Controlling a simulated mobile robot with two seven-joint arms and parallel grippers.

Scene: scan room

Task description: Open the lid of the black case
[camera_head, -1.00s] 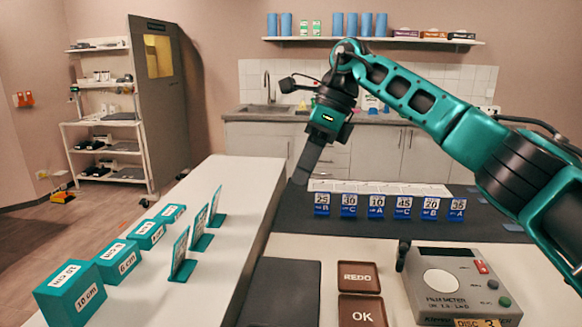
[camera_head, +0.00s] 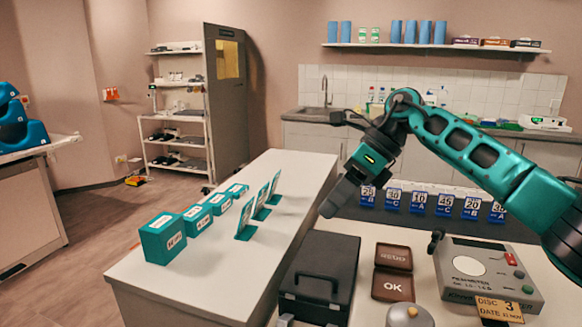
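The black case (camera_head: 318,268) lies on the counter at the lower middle of the head view, its lid flat and shut, with a handle on the near side. My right gripper (camera_head: 330,205) hangs from the teal arm that comes in from the right. It is above and behind the case, apart from it. Its fingers show edge-on as one dark shape, so I cannot tell if they are open. My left gripper is not in view.
Brown REDO (camera_head: 394,257) and OK (camera_head: 392,287) trays and a grey film meter (camera_head: 487,268) stand right of the case. Blue numbered cards (camera_head: 419,202) stand behind. Teal boxes (camera_head: 162,238) and upright teal panels stand on the white counter (camera_head: 215,275) at left.

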